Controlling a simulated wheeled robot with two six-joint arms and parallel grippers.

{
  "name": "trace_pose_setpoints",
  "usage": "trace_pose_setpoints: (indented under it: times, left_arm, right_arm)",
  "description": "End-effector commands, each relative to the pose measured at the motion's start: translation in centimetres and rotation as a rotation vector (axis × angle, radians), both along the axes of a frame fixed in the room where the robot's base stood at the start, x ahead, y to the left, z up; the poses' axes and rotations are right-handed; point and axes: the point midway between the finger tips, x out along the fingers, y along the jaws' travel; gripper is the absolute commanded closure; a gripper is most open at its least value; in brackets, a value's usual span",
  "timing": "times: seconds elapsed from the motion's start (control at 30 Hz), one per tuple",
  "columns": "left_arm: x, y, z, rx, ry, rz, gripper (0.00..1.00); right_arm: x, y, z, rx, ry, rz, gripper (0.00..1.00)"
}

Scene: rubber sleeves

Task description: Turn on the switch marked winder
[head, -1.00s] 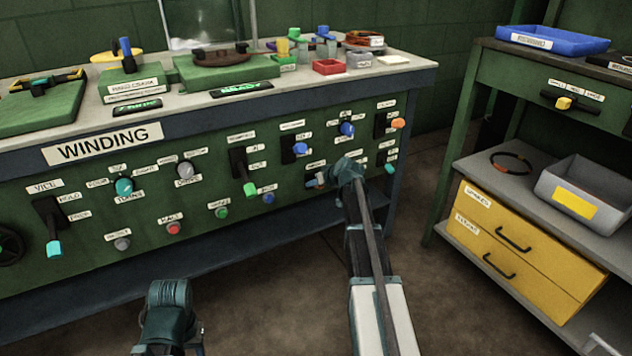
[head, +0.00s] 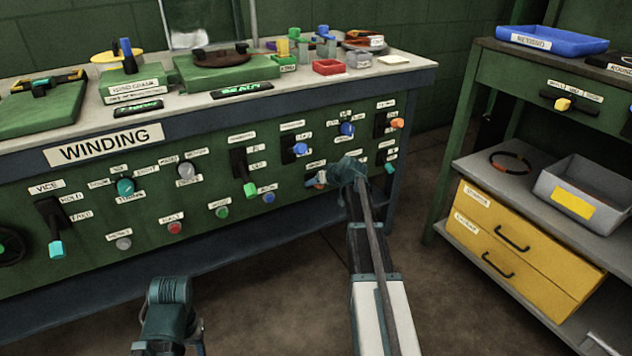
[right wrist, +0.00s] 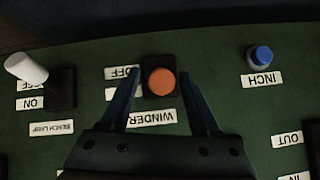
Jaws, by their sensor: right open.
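The winder switch (right wrist: 160,82) has a round orange tip on a dark plate in the right wrist view, where the picture is upside down. Its WINDER label (right wrist: 152,117) is below it and an OFF label (right wrist: 122,73) is beside it. My right gripper (right wrist: 158,75) is open, with one dark blue finger on each side of the orange tip and a gap on both sides. In the head view the right gripper (head: 318,183) is at the panel and mostly covers this switch. Of my left arm only a teal link shows; its fingers are out of view.
Close by in the right wrist view are a white-tipped bench lamp switch (right wrist: 28,70) and a blue INCH button (right wrist: 260,56). Several other levers and buttons fill the green panel (head: 130,265). A shelf unit with yellow drawers (head: 520,255) stands at the right.

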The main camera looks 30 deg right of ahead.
Motion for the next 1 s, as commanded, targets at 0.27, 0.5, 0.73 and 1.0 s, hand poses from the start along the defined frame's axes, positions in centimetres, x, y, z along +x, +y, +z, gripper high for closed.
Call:
trace_pose_setpoints:
  times: [0.27, 0.5, 0.73, 1.0]
  left_arm:
    - [0.0, 0.0, 4.8, 0.001, 0.001, -0.006, 0.50]
    - [0.0, 0.1, 7.2, 0.005, 0.002, -0.001, 0.50]
    - [0.0, 0.1, 8.0, 0.007, 0.001, 0.002, 0.50]
    - [0.0, 0.1, 8.0, 0.007, 0.001, 0.002, 0.50]
  right_arm:
    - [-4.9, -0.3, 4.8, 0.000, -0.001, -0.002, 0.37]
    - [-7.9, -0.6, 7.2, 0.001, -0.001, -0.001, 0.37]
    - [-9.1, -0.8, 8.0, 0.000, -0.001, -0.002, 0.37]
    - [-9.2, -0.8, 8.0, 0.001, -0.001, -0.001, 0.37]
